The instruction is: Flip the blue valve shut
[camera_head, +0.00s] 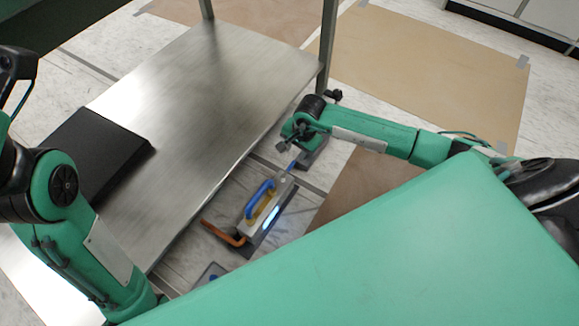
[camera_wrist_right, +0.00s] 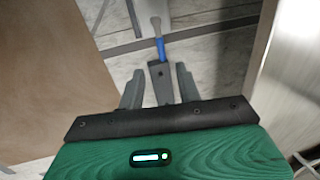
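The blue valve handle (camera_wrist_right: 160,48) is a short, narrow blue bar in the right wrist view, in line with a silver rod beyond it. It also shows in the head view as a small blue piece (camera_head: 292,166) near the end of my right arm. My right gripper (camera_wrist_right: 159,84) has its two grey fingers spread, with a grey block (camera_wrist_right: 160,72) between them. The blue bar lies just past the fingertips. I cannot tell whether the fingers touch the block. My left arm shows at the left of the head view, but its gripper is not visible.
Brown sheets (camera_head: 430,75) cover part of the tiled floor. A table leg (camera_head: 327,45) stands near my right arm.

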